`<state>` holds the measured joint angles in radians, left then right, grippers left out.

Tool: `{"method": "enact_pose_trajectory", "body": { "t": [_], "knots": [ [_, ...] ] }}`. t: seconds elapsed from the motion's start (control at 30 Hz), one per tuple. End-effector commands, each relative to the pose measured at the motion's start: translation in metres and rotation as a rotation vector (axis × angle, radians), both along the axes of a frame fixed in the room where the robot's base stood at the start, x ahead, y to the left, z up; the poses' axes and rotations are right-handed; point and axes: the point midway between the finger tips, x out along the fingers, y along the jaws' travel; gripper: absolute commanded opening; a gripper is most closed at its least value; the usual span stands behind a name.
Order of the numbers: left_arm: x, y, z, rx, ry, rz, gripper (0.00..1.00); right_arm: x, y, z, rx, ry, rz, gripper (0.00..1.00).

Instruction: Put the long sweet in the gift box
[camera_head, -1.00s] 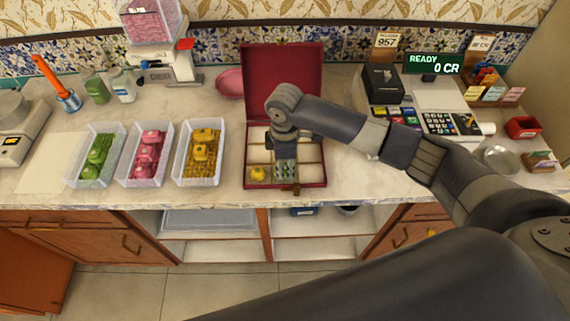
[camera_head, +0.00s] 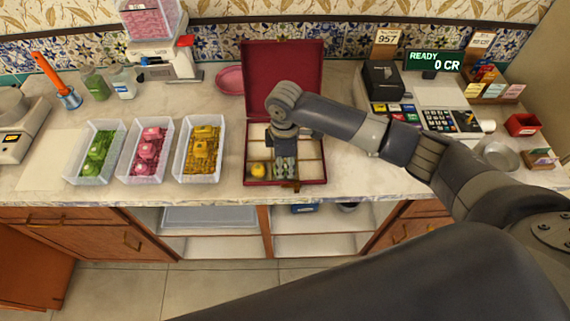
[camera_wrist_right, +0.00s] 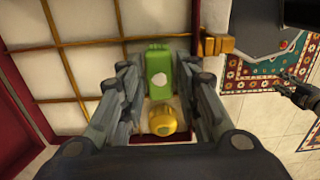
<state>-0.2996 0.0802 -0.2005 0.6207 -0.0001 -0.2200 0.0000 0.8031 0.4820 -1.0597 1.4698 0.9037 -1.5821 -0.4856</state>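The open dark red gift box (camera_head: 249,140) stands on the counter, its inside split into pale compartments. My right gripper (camera_head: 285,168) points down into its front middle compartment. In the right wrist view, the long green sweet (camera_wrist_right: 158,72) lies in a compartment between the fingers of my right gripper (camera_wrist_right: 158,80). The fingers look spread, with gaps beside the sweet. A round yellow sweet (camera_head: 257,169) sits in the front left compartment; it also shows in the wrist view (camera_wrist_right: 163,121).
Trays of green (camera_head: 97,155), pink (camera_head: 146,150) and yellow sweets (camera_head: 201,150) stand left of the box. A pink dish (camera_head: 230,80) is behind it. A cash register (camera_head: 440,120) and a black box (camera_head: 382,82) are at the right.

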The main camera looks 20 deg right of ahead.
Motion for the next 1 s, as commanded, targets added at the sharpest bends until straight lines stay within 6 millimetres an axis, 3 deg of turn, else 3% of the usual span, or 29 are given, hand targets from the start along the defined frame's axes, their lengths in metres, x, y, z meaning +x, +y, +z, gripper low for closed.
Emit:
{"method": "enact_pose_trajectory", "body": {
  "t": [0.5,0.7,1.0],
  "knots": [
    [0.000,0.000,-0.016,0.000,0.000,-0.001,0.40,0.002,0.000,0.099,0.001,-0.002,-0.001,0.30],
    [0.000,0.000,-0.017,0.000,0.000,-0.001,0.40,0.001,0.000,0.113,0.001,-0.002,-0.001,0.30],
    [0.000,0.000,-0.017,0.000,0.001,0.000,0.40,0.001,0.000,0.114,0.002,-0.002,-0.001,0.30]
  ]
}}
